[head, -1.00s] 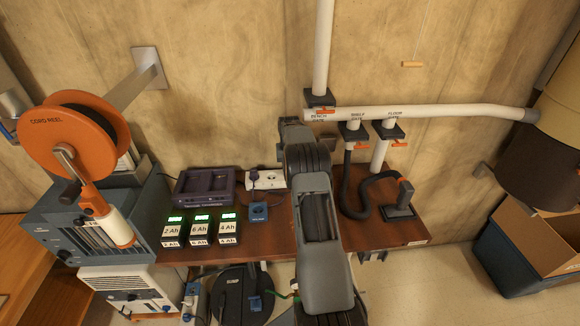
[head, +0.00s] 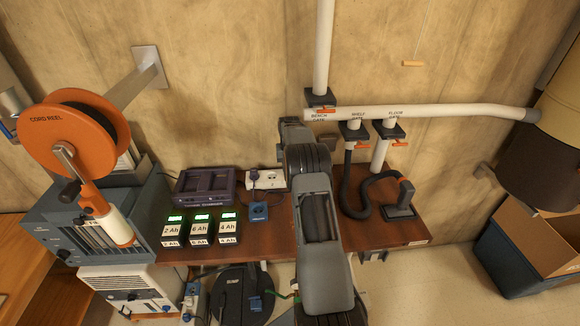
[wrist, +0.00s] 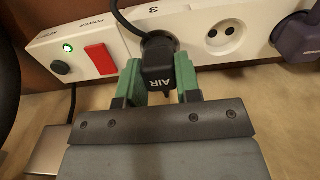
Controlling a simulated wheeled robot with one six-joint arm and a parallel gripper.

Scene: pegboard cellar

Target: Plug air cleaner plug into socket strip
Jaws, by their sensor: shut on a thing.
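The black air cleaner plug (wrist: 158,66), marked AIR, is between the green fingers of my gripper (wrist: 160,82) in the wrist view. My gripper is shut on it. The plug is right at a round outlet of the white socket strip (wrist: 197,20) and covers most of it. I cannot tell whether its pins are in. Its black cord runs upward in the picture. An empty outlet (wrist: 223,34) lies to its right. In the head view the strip (head: 272,178) shows partly on the bench; my arm hides its right part and my gripper.
A purple plug (wrist: 299,40) sits in the strip at the right of the wrist view. The strip's red switch (wrist: 100,60) and lit green lamp (wrist: 67,47) are at the left. Battery packs (head: 199,229), a charger (head: 205,186) and a vacuum hose (head: 362,200) occupy the bench.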

